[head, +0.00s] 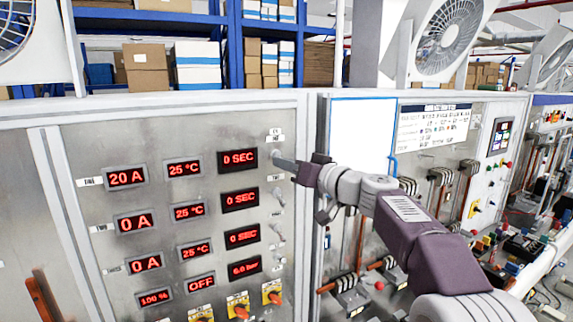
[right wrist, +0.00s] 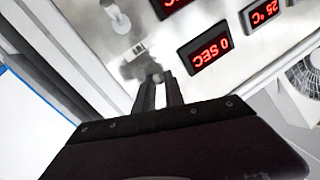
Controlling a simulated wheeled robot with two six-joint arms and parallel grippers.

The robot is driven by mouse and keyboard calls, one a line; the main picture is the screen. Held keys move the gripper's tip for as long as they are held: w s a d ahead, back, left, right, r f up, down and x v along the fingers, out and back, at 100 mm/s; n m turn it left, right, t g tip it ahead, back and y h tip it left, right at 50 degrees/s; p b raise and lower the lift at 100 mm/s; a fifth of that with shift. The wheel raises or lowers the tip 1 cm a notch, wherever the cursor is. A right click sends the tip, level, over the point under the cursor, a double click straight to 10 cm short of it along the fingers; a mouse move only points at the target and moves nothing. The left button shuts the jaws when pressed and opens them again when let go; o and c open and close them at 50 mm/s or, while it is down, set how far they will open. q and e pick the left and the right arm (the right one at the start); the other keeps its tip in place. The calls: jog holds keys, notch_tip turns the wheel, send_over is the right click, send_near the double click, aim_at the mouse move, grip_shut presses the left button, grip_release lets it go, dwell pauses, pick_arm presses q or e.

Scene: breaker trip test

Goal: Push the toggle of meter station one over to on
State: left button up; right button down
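The upright grey test panel (head: 75,150) carries rows of red displays with a column of small toggles at its right. The top row, which I take as meter station one, reads 20 A (head: 126,177), 25 °C and 0 SEC (head: 238,159). Its toggle (head: 276,154) is small and partly covered by my right gripper (head: 284,164), so its position is unclear. That gripper's fingers (right wrist: 160,92) lie close together, pointing at the panel beside a 0 SEC display (right wrist: 211,46). Contact with the toggle cannot be told. My left gripper is out of view.
A lower toggle (head: 278,197) sits just beneath, and it appears as a pale toggle in the right wrist view (right wrist: 115,15). Yellow switches with red handles (head: 238,308) line the panel's bottom. A white board (head: 361,125) and another bench stand to the right.

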notch_tip(320, 180, up, 3)
jog(key=g+h+p, duration=0.2)
jog(key=g+p, duration=0.1)
jog(key=p, duration=0.8)
jog(key=shift+m+p, duration=0.3)
jog(key=shift+m, duration=0.1)
jog(key=shift+f+g+h+p, duration=0.2)
jog(key=shift+g+h+p, duration=0.2)
jog(key=shift+g, duration=0.4)
jog(key=shift+w+r+g, duration=0.1)
jog(key=shift+r+g, duration=0.05)
jog(key=shift+g, duration=0.35)
jog(key=shift+h, duration=0.4)
jog(key=shift+m, duration=0.3)
jog(key=c, duration=1.5)
grip_release()
jog(key=shift+o, duration=0.2)
jog(key=shift+w, duration=0.1)
